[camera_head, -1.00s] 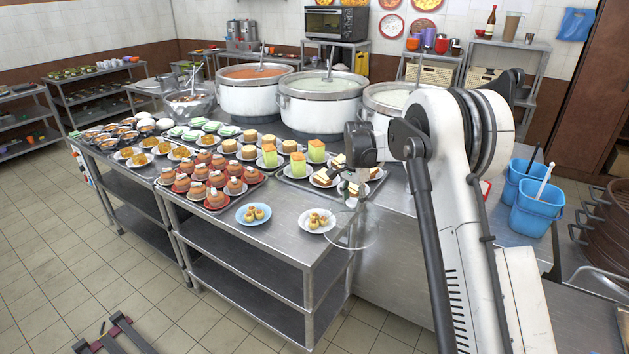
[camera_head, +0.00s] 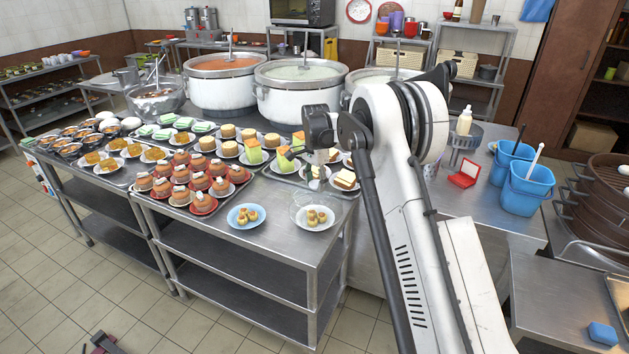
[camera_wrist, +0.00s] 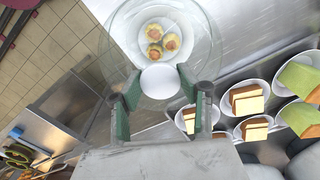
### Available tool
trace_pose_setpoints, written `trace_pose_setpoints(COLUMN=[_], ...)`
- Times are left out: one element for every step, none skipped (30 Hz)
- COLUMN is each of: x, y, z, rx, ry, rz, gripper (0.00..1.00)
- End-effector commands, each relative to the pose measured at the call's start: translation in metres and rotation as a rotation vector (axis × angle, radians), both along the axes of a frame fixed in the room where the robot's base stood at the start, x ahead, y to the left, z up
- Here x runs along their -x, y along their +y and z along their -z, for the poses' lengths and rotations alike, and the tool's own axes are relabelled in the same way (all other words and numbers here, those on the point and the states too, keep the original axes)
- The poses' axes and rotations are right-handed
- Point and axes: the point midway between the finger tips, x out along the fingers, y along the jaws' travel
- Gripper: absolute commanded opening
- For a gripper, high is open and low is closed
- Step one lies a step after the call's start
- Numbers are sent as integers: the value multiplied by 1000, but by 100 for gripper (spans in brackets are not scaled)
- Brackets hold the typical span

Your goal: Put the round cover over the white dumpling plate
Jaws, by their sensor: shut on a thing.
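The white dumpling plate (camera_head: 316,228) sits near the front right corner of the steel table with a few small yellow dumplings on it. The round cover (camera_wrist: 120,38) is clear glass with a pale knob (camera_wrist: 161,80). My gripper (camera_wrist: 160,88) is shut on this knob, its green-padded fingers on either side. In the wrist view the cover overlaps the plate, and the dumplings (camera_wrist: 162,42) show through the glass, off its centre. In the head view the cover is faint around the plate. I cannot tell whether it touches the plate or table.
A blue plate (camera_head: 245,224) of dumplings is close on the left. Cakes on small plates (camera_wrist: 248,100) stand just behind. Red plates of desserts (camera_head: 202,204) fill the tray farther left. Large pots (camera_head: 300,93) stand at the back. The table's front edge is near the white plate.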

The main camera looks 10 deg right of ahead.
Motion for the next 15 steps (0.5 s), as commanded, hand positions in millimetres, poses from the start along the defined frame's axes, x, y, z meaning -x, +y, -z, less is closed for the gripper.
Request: trace_pose_setpoints(x=[0, 0, 0, 0, 0, 0, 0, 0, 0, 0, 0, 0, 0, 0, 0], y=[0, 0, 0, 0, 0, 0, 0, 0, 0, 0, 0, 0, 0, 0, 0], z=[6, 8, 12, 14, 17, 20, 23, 25, 29, 31, 34, 38, 41, 44, 47], rx=[0, 0, 0, 0, 0, 0, 0, 0, 0, 0, 0, 0, 0, 0, 0], ry=[0, 0, 0, 0, 0, 0, 0, 0, 0, 0, 0, 0, 0, 0, 0], rz=[0, 0, 0, 0, 0, 0, 0, 0, 0, 0, 0, 0, 0, 0, 0], gripper=[0, 0, 0, 0, 0, 0, 0, 0, 0, 0, 0, 0, 0, 0, 0])
